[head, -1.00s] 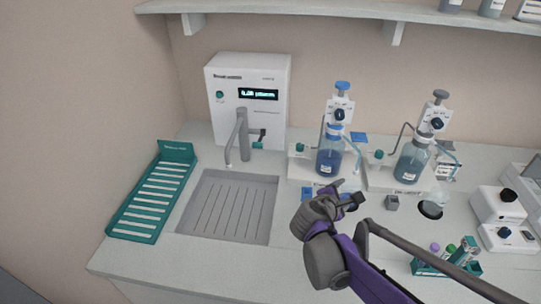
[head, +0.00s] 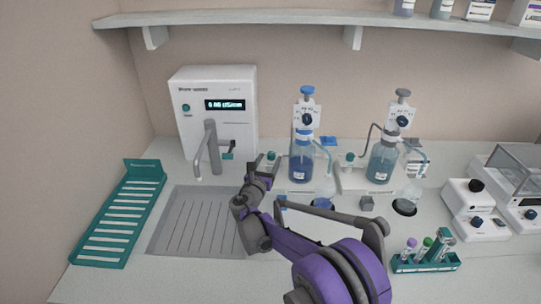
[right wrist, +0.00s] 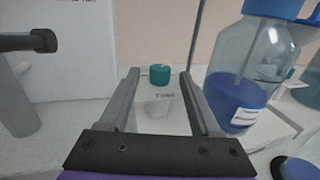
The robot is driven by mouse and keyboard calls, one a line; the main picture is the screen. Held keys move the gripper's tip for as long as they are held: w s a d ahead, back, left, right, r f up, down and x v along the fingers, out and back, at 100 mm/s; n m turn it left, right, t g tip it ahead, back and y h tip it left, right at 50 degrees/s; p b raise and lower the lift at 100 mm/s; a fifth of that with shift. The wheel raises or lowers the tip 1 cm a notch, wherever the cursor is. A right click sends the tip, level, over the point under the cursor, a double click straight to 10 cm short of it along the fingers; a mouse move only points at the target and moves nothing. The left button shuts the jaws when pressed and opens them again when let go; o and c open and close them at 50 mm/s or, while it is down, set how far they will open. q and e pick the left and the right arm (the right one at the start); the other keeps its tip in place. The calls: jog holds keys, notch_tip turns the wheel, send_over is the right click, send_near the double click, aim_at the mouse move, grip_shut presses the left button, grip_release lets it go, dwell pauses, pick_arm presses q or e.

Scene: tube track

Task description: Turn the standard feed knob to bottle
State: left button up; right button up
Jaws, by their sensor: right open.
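A teal knob (head: 271,156) sits on the white base at the left of the left blue bottle (head: 302,166). The right wrist view also shows this knob (right wrist: 159,74) straight ahead, with a small label below it that I cannot read for certain. My right gripper (head: 261,165) is just in front of the left knob. Its fingers (right wrist: 160,88) are open and empty, and the knob appears between their tips, apparently still beyond them. My left gripper is not in view.
The blue bottle (right wrist: 238,95) stands close to the right finger. A white dispenser (head: 213,110) with a grey spout (head: 208,148) is to the left, behind a grey drain tray (head: 180,218). A teal tube rack (head: 425,262) is at the front right.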

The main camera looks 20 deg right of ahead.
aim_at(270, 157)
jog(key=shift+x, duration=1.6)
grip_shut()
